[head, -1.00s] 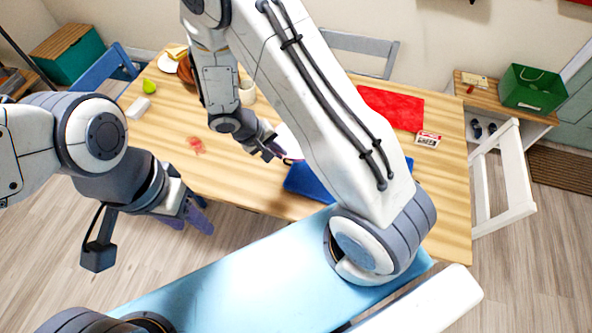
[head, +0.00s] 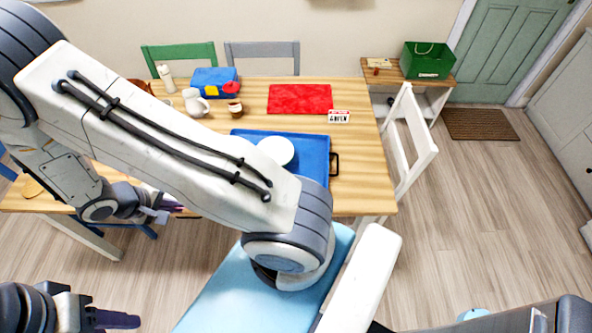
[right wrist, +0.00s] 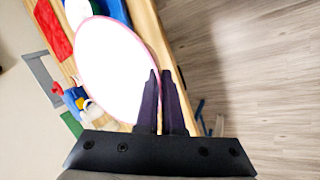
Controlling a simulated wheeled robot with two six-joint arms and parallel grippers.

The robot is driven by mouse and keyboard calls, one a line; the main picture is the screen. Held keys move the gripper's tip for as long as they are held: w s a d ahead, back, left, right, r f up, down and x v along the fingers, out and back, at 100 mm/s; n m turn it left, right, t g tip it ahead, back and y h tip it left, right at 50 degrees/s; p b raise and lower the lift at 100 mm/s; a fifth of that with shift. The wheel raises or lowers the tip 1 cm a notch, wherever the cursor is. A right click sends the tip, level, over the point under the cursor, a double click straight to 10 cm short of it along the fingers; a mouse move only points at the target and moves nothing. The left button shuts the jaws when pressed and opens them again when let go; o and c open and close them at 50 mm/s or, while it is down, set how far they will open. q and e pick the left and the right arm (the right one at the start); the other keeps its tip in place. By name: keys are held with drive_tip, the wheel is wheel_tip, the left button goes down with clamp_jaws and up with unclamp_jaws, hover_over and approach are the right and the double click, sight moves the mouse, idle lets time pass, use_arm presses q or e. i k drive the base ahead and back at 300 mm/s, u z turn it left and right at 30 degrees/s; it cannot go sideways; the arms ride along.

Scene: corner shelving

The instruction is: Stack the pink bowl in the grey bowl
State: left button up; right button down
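In the right wrist view a bowl with a thin pink rim (right wrist: 110,65) and a glaring white inside fills the middle. My right gripper (right wrist: 160,75) has its dark purple fingers close together on either side of that rim. In the head view this gripper (head: 175,208) is at the table's front edge, left of the blue tray; the bowl there is mostly hidden behind my arm. A round, very bright dish (head: 276,151) sits on the tray; it may be the grey bowl, but its colour is washed out. My left gripper (head: 118,320) is low at the left; its opening is unclear.
The blue tray (head: 312,146) lies on the wooden table (head: 362,150), partly behind my right arm. A red mat (head: 300,98), a small card (head: 339,117), a white jug (head: 195,103) and a brown jar (head: 235,109) stand behind it. A white chair (head: 408,140) is at the right.

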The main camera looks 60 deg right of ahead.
sight(276, 159)
drive_tip(key=k, duration=0.4)
drive_tip(key=z, duration=0.85)
drive_tip(key=i, duration=0.5)
